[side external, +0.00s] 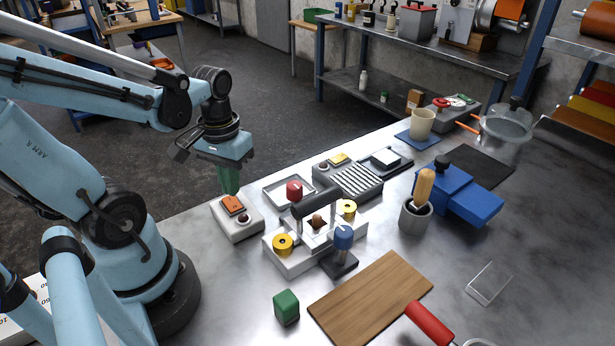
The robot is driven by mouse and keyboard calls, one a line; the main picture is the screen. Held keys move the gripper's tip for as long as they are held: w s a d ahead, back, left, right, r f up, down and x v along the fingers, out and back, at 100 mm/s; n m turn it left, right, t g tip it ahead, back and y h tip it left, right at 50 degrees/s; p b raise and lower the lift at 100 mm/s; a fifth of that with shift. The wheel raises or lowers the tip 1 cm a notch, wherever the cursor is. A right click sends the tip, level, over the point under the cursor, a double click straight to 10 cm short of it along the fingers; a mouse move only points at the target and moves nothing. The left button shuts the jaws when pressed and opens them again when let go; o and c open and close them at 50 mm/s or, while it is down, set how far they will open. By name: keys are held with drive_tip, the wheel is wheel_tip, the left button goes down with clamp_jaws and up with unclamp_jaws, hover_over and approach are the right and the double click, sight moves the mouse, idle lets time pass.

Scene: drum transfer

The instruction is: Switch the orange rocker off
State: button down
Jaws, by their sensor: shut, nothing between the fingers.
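The orange rocker (233,204) sits on top of a small white box (238,225) near the table's left edge. A dark red round button (242,220) is on the same box, in front of the rocker. My gripper (231,192) points down with its greenish fingers shut and empty. The fingertips are right above or at the far side of the rocker. I cannot tell whether they touch it. Which way the rocker is tipped is too small to tell.
Right of the box stand a white fixture with yellow knobs (283,243), a tray (285,188) and a red cylinder (294,190). A green block (286,307) and a wooden board (370,297) lie in front. Bare table lies in front of the box.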

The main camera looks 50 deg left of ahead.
sight(234, 206)
drive_tip(key=shift+r, duration=1.9)
drive_tip(key=w+d+r+m+t, duration=0.2)
drive_tip(key=w+d+m+t, duration=0.4)
drive_tip(key=w+d, duration=0.3)
drive_tip(key=shift+r+t, duration=0.4)
drive_tip(key=shift+t, duration=0.2)
drive_tip(key=shift+a, duration=0.1)
